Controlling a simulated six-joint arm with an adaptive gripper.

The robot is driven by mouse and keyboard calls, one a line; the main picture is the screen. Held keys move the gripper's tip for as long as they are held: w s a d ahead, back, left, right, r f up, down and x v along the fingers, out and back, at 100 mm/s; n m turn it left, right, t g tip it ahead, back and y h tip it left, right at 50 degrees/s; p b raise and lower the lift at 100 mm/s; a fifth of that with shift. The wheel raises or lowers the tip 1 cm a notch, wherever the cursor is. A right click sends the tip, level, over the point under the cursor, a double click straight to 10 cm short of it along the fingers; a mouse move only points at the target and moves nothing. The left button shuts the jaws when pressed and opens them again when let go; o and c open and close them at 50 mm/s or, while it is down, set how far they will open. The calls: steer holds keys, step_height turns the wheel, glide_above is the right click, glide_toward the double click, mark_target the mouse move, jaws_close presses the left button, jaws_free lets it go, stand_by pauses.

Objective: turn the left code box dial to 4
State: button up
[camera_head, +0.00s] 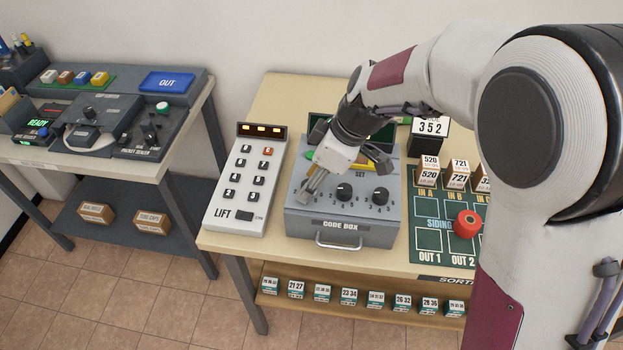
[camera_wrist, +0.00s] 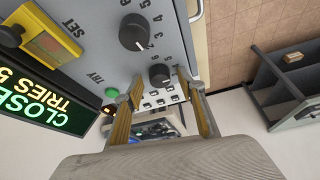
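The grey code box (camera_head: 345,226) stands on the table with a drawer handle at its front. Its middle dial (camera_head: 344,191) and right dial (camera_head: 380,195) are black knobs. The left dial is hidden behind my gripper (camera_head: 311,186) in the head view. In the wrist view the left dial (camera_wrist: 160,75) shows between the tips of my gripper (camera_wrist: 161,79), with gaps on both sides. My gripper is open; I cannot tell how far the tips reach down around the knob. The left dial's setting is not readable.
The lift keypad (camera_head: 245,180) stands left of the code box. A siding board (camera_head: 431,243) with blocks and a red knob lies to the right. The code box's green display (camera_wrist: 39,108) reads "CLOSE" and "TRIES 5", partly cut off. A yellow SET key (camera_wrist: 44,45) is beside it.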

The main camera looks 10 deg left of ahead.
mark_target(325, 196)
steer(key=shift+r, duration=0.1)
steer(key=v, duration=0.7)
steer(key=shift+r, duration=0.2)
stand_by(0.3)
stand_by(0.6)
steer(key=shift+s+d+f+m, duration=0.1)
steer(key=shift+d+f+m, duration=0.1)
steer(key=shift+m, duration=0.4)
steer(key=shift+s+d+f+m, duration=0.1)
steer(key=shift+d+f+m, duration=0.05)
steer(key=shift+m, duration=0.45)
steer(key=s+d+m, duration=0.1)
steer(key=s+d+f+m+h, duration=0.1)
steer(key=shift+s+d+f+m, duration=0.2)
steer(key=shift+s+m, duration=0.1)
steer(key=shift+m, duration=0.1)
steer(key=s+d+r+m+t+h, duration=0.1)
steer(key=s+d+r+m, duration=0.3)
steer(key=s+d, duration=0.5)
steer(key=s+d+r+m+t+h, duration=0.2)
steer(key=s+d+m, duration=0.4)
steer(key=s+d, duration=0.3)
steer(key=shift+d+r+m+t+h, duration=0.35)
steer(key=shift+d+r+t, duration=0.2)
steer(key=shift+r+t, duration=0.35)
